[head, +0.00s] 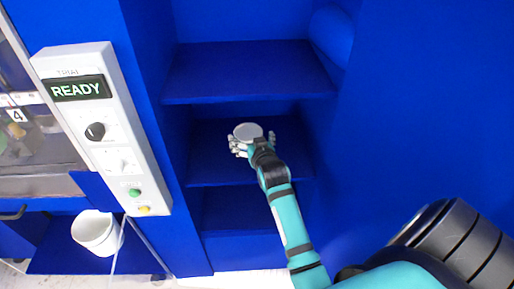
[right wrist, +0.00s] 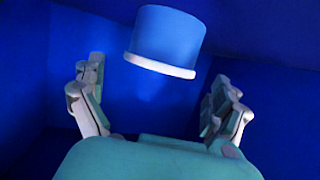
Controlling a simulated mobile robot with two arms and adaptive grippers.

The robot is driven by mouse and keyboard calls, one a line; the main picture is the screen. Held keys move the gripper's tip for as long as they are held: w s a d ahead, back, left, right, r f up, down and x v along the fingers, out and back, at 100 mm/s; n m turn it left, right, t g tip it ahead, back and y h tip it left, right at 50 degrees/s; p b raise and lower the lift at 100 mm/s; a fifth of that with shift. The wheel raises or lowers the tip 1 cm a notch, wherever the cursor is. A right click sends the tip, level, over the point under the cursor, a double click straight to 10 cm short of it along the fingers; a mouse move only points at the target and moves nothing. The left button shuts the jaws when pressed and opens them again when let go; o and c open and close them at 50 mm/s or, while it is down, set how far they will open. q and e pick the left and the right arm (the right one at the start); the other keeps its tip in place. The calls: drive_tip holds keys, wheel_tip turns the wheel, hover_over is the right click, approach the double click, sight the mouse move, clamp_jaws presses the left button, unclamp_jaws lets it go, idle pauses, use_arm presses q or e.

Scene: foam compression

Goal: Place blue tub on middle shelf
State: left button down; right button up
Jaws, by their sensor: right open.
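The blue tub (right wrist: 166,38) shows its blue side and a white rim in the right wrist view. In the head view its round pale grey top (head: 248,131) shows in the middle compartment of the blue shelf unit, over the middle shelf (head: 210,165). My right gripper (head: 254,144) reaches into that compartment. In the right wrist view my right gripper (right wrist: 156,85) is open, with its fingers spread wide and visible gaps between them and the tub. Whether the tub's base rests fully on the shelf is hidden. My left gripper is out of view.
The upper shelf (head: 245,72) overhangs the middle compartment, and side walls close it in. A lower compartment (head: 235,212) lies below. A grey control panel (head: 103,125) reading READY stands at the left. A white bin (head: 96,232) is at the lower left.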

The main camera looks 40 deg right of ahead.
drive_tip(key=v, duration=0.8)
drive_tip(key=shift+b, duration=0.4)
